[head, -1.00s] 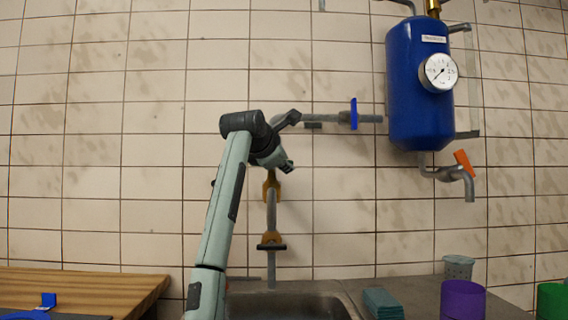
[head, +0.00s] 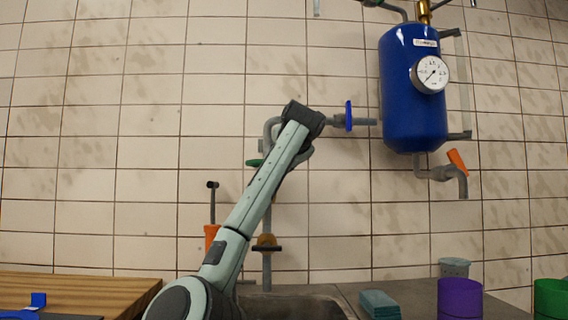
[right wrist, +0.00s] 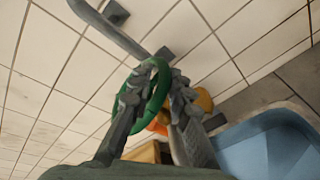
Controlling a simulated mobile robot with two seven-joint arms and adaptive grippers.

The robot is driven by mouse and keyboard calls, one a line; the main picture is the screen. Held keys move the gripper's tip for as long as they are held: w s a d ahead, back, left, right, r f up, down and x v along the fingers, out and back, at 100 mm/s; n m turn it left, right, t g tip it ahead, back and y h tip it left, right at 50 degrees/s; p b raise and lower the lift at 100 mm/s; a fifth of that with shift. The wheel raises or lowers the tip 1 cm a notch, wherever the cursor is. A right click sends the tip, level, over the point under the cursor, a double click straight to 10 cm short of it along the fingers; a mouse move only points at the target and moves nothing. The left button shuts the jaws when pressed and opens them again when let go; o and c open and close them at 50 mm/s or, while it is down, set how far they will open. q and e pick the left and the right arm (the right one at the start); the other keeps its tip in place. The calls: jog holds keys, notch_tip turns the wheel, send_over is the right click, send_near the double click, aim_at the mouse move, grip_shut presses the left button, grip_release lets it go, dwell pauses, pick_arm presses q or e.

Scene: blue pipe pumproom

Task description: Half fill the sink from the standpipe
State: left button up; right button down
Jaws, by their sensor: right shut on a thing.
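The grey standpipe (head: 267,215) rises on the tiled wall behind my right arm, with a brass-coloured fitting (head: 267,243) low on it. A green handwheel (head: 254,163) shows beside the pipe, partly hidden by the arm. In the right wrist view my right gripper (right wrist: 157,88) is shut on the rim of the green handwheel (right wrist: 160,98). In the head view this gripper is mostly hidden behind its own arm. The steel sink (head: 325,302) is at the bottom, with only its far rim visible; any water in it cannot be seen. My left gripper is not in view.
A blue tank (head: 412,115) with a gauge hangs right, with a blue valve handle (head: 349,116) on its side pipe and an orange-handled tap (head: 457,162) below. A teal block (head: 380,304), purple cup (head: 460,298) and green cup (head: 550,298) stand right. A wooden top (head: 85,290) is left.

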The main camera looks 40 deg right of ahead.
jog(key=c, duration=1.5)
grip_release()
jog(key=shift+f, duration=0.35)
jog(key=shift+r, duration=0.1)
jog(key=v, duration=1.2)
